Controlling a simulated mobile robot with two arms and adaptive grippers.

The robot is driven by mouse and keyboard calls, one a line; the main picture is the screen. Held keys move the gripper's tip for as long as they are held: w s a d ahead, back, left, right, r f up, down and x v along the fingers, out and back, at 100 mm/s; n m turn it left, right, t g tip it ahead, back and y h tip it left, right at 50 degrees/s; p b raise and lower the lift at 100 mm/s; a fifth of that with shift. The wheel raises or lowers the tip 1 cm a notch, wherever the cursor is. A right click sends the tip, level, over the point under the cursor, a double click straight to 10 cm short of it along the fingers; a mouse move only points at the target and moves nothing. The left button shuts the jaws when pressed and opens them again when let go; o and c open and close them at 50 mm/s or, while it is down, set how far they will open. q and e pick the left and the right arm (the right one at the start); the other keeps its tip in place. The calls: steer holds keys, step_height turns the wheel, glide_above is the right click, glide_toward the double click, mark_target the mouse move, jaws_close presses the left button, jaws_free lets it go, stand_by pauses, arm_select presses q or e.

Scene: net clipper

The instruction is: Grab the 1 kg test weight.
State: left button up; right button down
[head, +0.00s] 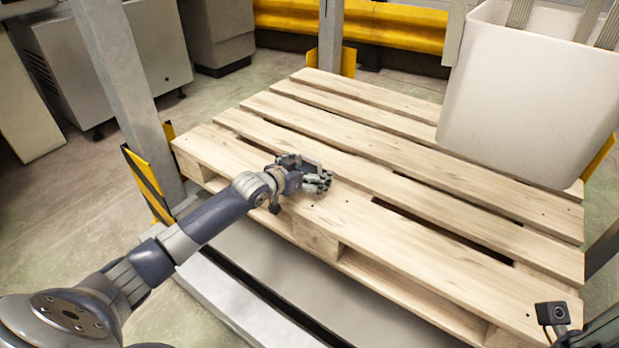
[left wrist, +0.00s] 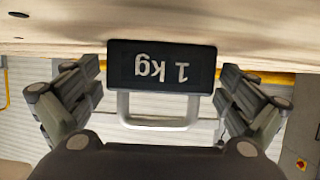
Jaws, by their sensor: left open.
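The 1 kg test weight (left wrist: 161,67) is a black block with white "1 kg" lettering and a pale grey handle; it appears upside down in the left wrist view. It rests on the wooden pallet (head: 400,255). My left gripper (head: 318,181) is open at the pallet's near left part. In the left wrist view its fingers stand on either side of the weight, with gaps visible, and the handle points toward the palm. In the head view the weight is largely hidden by the gripper and cannot be made out clearly. My right gripper is out of view.
A large white bin (head: 530,90) stands at the pallet's back right. Grey uprights (head: 118,75) with yellow-black guards flank the pallet. A yellow barrier (head: 400,27) runs behind. The pallet boards between gripper and bin are clear, with open slots between them.

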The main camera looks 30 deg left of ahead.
arm_select(q)
steer(key=shift+c, duration=0.5)
steer(key=c, duration=1.9)
steer(key=shift+r, duration=0.25)
steer(key=shift+r, duration=0.15)
